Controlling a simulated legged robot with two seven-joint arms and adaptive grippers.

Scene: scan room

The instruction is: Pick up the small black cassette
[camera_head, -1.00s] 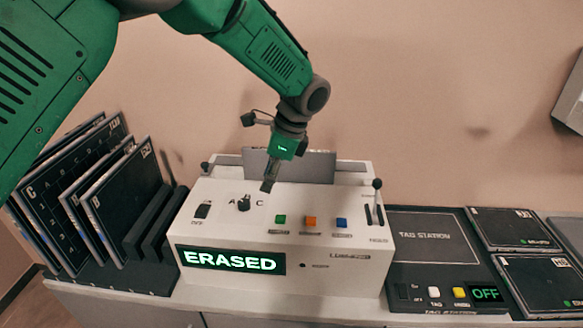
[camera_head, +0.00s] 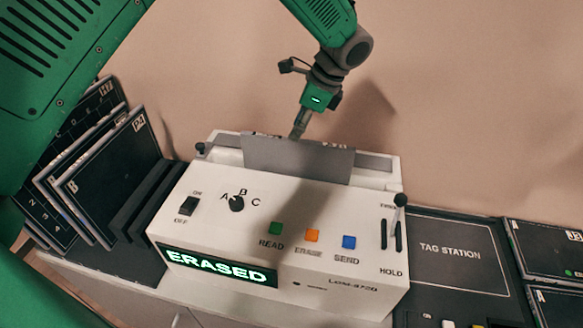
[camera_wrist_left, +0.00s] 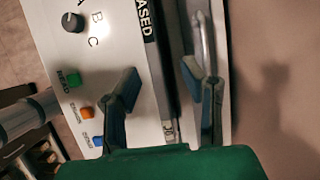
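A thin upright plate (camera_head: 300,160), likely the cassette, stands in the rear slot of the white machine. Its flat grey side faces the head camera, and its top edge carries small lettering. In the left wrist view its dark edge (camera_wrist_left: 158,85) runs between my fingers, with white letters "ASED" near the top. My left gripper (camera_head: 298,133) is at the plate's top edge. In the left wrist view the left gripper (camera_wrist_left: 160,85) is open, one finger on each side of the plate, with gaps visible. My right gripper is not seen.
The white machine (camera_head: 235,217) has a knob, coloured buttons and a display reading "ERASED". A lever (camera_head: 399,202) stands at its right. A rack of larger black plates (camera_head: 112,170) is at left. The tag station (camera_head: 455,250) and black plates (camera_head: 548,246) lie at right.

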